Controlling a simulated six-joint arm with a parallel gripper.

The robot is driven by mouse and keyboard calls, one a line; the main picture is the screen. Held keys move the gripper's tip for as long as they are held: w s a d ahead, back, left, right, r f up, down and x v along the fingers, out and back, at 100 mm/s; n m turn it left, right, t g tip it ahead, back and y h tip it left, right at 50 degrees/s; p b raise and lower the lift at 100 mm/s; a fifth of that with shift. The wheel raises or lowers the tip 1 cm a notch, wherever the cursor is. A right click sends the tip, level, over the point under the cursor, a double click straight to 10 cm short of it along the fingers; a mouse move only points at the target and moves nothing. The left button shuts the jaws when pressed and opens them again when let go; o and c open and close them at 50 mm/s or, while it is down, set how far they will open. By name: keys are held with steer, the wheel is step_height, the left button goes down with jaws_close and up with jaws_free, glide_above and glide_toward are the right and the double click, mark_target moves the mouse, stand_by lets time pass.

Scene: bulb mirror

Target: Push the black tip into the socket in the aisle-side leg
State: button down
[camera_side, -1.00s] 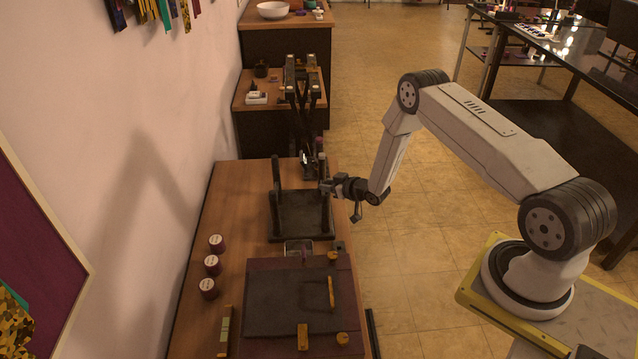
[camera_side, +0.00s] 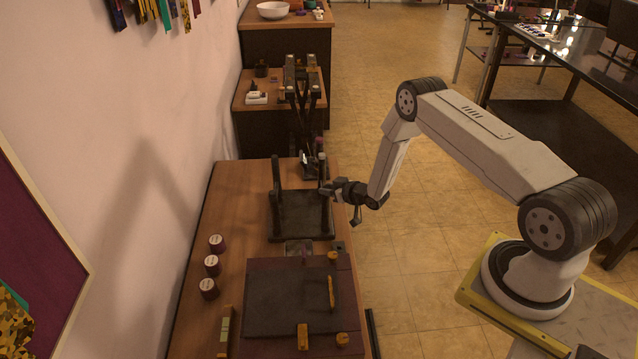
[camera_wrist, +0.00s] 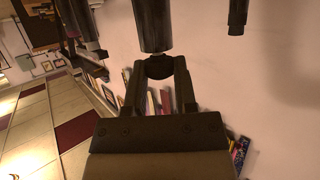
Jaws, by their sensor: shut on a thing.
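A dark stand (camera_side: 303,222) with two upright legs is on the wooden bench. The aisle-side leg (camera_side: 326,217) is the right one in the side view. My gripper (camera_side: 326,188) is at the upper part of that leg, reaching in from the aisle. In the wrist view my gripper (camera_wrist: 157,85) is shut on the rounded black tip (camera_wrist: 158,67). The tip lies right against the end of a dark cylindrical leg (camera_wrist: 153,25). The socket is hidden, and I cannot tell how deep the tip sits in it.
Another dark post (camera_wrist: 237,14) shows at the right of the wrist view. On the bench are a dark mat (camera_side: 285,300) with yellow pieces, a small shiny tray (camera_side: 299,248) and three dark red jars (camera_side: 211,264). The wall is at left; the aisle floor is clear.

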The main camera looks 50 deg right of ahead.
steer(key=shift+f, duration=0.35)
steer(key=shift+c, duration=1.6)
jaws_free()
steer(key=shift+s, duration=0.15)
steer(key=v, duration=0.7)
steer(key=shift+s, duration=0.2)
steer(key=shift+r, duration=0.2)
